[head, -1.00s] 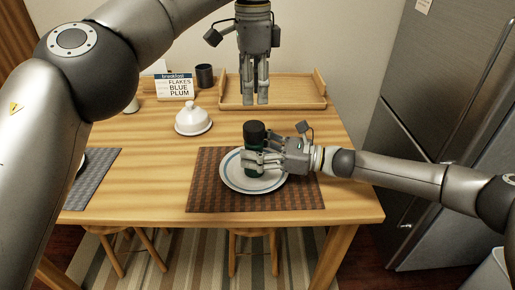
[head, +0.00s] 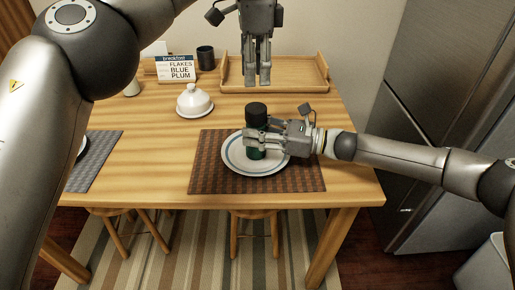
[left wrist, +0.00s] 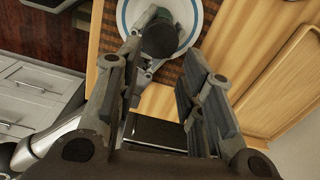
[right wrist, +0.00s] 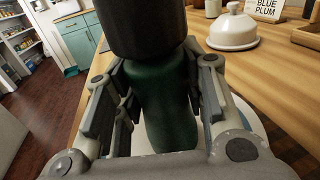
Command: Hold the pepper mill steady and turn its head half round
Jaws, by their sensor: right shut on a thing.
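The pepper mill (head: 256,118) has a dark green body and a black head. It stands upright over the plate (head: 232,165). My right gripper (head: 250,141) is shut around its green body, below the head. In the right wrist view the green body (right wrist: 160,105) sits between the fingers, and the black head (right wrist: 147,25) rises above them. My left gripper (head: 257,84) hangs fingers down, above and beyond the mill, touching nothing. In the left wrist view its fingers are spread and empty, and the dark top of the mill (left wrist: 160,42) shows past the fingertips.
The plate rests on a brown woven mat (head: 210,180). Behind are a white lidded dish (head: 193,102), a breakfast sign (head: 176,69), a dark cup (head: 206,58) and a wooden tray (head: 300,84). A grey fridge (head: 450,120) stands at the right.

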